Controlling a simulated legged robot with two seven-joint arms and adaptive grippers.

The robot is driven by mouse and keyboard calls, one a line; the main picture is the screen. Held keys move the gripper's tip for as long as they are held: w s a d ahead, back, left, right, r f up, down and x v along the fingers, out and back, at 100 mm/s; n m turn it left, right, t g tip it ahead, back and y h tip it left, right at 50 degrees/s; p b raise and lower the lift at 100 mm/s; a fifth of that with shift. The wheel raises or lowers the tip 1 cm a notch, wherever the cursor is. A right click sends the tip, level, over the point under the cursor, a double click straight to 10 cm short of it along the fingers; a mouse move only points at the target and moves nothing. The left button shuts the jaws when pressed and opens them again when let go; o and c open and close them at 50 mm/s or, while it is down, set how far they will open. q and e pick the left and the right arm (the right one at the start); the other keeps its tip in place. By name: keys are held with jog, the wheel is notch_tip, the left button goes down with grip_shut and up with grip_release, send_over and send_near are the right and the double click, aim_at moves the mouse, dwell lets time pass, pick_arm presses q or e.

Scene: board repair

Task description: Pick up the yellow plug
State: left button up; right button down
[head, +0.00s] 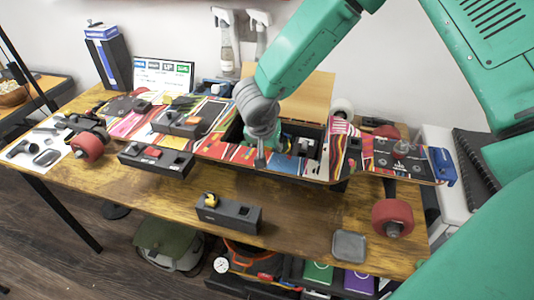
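The yellow plug (211,198) is small and sits at the left end of a dark grey block (229,213) near the table's front edge. My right gripper (262,160) points down over the front edge of the long colourful skateboard-like board (235,154), behind and to the right of the plug and apart from it. Its fingers are small and partly hidden, so I cannot tell whether they are open or shut. My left gripper is not in view.
Another grey block (156,159) stands left of the plug on the wooden table (170,200). A red wheel (392,217) and a small grey tray (349,246) lie to the right. The board has an open dark compartment (312,134) beside my gripper.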

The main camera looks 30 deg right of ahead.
aim_at(269, 149)
jog(key=shift+d, duration=0.15)
jog(key=shift+r, duration=0.3)
notch_tip(269, 149, up, 9)
jog(key=p, duration=0.2)
jog(key=shift+r+p, duration=0.15)
jog(key=shift+p, duration=0.15)
jog(key=shift+w+d+r+p, duration=0.1)
jog(key=shift+w+d+p, duration=0.25)
jog(key=shift+p, duration=0.25)
jog(key=w+d+p, duration=0.2)
jog(key=p, duration=0.1)
jog(key=shift+d, duration=0.2)
jog(key=shift+f, duration=0.25)
